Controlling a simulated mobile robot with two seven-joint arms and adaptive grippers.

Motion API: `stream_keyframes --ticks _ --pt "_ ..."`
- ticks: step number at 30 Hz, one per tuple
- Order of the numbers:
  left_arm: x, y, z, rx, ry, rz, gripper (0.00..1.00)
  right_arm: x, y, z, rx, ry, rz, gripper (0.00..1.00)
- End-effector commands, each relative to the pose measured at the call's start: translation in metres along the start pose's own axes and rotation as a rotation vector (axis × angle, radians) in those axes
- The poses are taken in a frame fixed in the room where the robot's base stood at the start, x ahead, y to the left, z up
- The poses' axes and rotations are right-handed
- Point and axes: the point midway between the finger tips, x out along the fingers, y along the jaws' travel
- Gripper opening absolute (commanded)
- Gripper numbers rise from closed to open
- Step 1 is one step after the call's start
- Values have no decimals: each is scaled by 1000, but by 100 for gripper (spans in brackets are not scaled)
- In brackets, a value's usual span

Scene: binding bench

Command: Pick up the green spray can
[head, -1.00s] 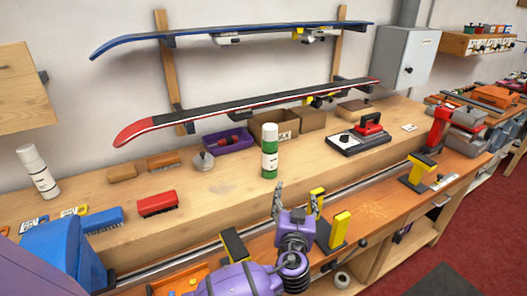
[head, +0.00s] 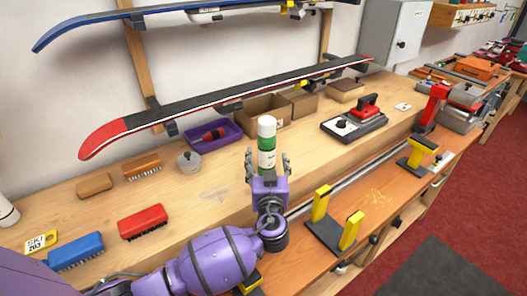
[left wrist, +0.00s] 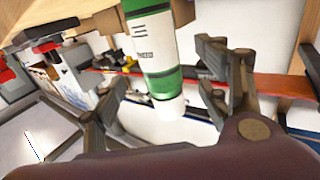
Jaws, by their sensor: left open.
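The green spray can (head: 267,143) stands upright on the wooden bench, with a white cap, a green band and a white label. My left gripper (head: 267,157) is open in front of it, one finger on each side in the head view. In the left wrist view the can (left wrist: 153,50) appears upside down, between the open fingers (left wrist: 163,92). I see no finger closed on it. My right gripper is not in view.
A purple tray (head: 226,139) and open cardboard boxes (head: 268,107) stand behind the can. A black device with a red handle (head: 355,124) sits to the right. Brushes, one red (head: 142,221), lie left.

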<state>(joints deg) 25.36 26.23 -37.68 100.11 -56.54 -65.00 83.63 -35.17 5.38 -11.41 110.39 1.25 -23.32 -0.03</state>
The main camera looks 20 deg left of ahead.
Motion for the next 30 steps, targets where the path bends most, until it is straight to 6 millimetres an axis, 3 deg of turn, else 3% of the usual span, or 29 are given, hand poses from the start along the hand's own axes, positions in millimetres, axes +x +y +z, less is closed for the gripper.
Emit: stream_keyframes --ticks 13,23,30 --pt "60 0 4 5 -2 1 68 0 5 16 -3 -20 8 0" --pt "69 0 0 2 0 0 68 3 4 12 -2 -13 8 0" --pt "68 0 0 1 0 0 38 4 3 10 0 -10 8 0"
